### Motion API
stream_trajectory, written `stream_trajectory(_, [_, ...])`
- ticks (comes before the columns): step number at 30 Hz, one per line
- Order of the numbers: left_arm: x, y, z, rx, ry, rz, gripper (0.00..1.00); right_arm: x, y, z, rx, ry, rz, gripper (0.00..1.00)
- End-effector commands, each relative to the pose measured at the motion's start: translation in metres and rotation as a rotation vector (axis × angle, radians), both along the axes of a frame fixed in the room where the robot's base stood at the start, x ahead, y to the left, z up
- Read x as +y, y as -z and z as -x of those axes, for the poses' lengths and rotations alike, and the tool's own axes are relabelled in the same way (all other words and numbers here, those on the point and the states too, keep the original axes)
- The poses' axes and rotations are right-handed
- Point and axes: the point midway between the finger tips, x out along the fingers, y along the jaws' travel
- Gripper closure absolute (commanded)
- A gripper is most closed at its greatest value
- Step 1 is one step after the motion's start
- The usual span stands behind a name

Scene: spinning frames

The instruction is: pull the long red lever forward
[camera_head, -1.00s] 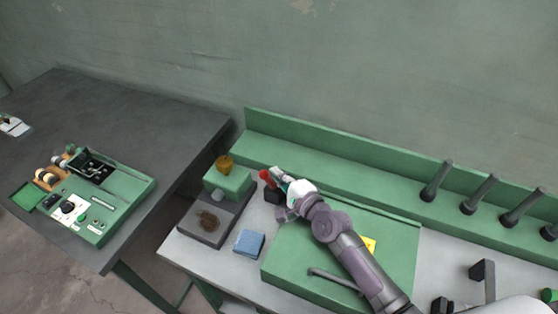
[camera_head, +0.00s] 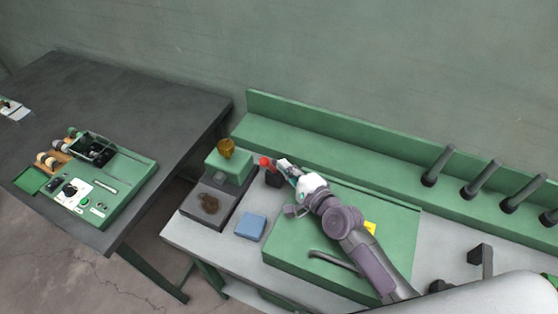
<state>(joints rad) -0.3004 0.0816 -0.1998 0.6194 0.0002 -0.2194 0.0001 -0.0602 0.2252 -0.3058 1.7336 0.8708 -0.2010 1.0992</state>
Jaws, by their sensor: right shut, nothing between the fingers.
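The red lever (camera_head: 265,161) shows only as a small red end, just left of my right gripper (camera_head: 283,166). A dark block (camera_head: 273,178) sits right below the red end. My right gripper is shut and empty, its tip close beside the red end; I cannot tell whether they touch. The gripper and wrist hide part of what lies behind them. My left gripper is not in view.
A green machine with an amber cup (camera_head: 226,148) stands left of the lever. A blue block (camera_head: 250,227) lies in front. A green panel (camera_head: 300,250) lies under my right arm. Several dark handles (camera_head: 437,165) stand at right. Another table (camera_head: 150,110) is at left.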

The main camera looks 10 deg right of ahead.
Motion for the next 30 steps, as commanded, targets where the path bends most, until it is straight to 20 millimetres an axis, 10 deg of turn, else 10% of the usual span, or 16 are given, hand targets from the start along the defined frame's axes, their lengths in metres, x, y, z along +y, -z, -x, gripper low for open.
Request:
stream_trajectory(12, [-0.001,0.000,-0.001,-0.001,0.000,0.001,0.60,-0.035,-0.009,0.070,0.001,-0.001,0.002,1.00])
stream_trajectory(30, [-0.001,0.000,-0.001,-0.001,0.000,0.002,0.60,-0.038,-0.011,0.078,-0.001,0.000,0.000,1.00])
